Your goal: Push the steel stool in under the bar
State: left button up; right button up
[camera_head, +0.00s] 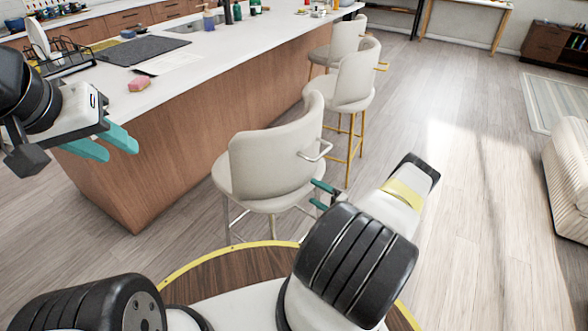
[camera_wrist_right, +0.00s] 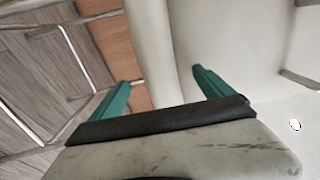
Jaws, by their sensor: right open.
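The steel stool (camera_head: 275,160) is the nearest one in the head view, with a cream seat and backrest, silver legs and a silver handle (camera_head: 316,151) on its back. It stands upright beside the island, with its backrest turned toward my right arm. My right gripper (camera_head: 318,195) is open and empty, low beside the backrest's right side; I cannot tell whether it touches. In the right wrist view its teal fingers (camera_wrist_right: 162,86) are spread before the pale stool (camera_wrist_right: 240,45). My left gripper (camera_head: 104,144) is open and empty near the island's near end.
The island (camera_head: 190,130) has a wood side and a white top with a pink sponge (camera_head: 138,84), dark mat and dish rack. Two cream stools with brass legs (camera_head: 350,80) stand farther along it. Open wood floor (camera_head: 470,200) lies right; a cream sofa (camera_head: 568,170) is at the edge.

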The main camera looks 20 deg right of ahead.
aim_at(308, 188)
jog(key=x, duration=0.5)
jog(key=shift+w+a, duration=0.15)
jog(key=shift+w, duration=0.1)
grip_shut()
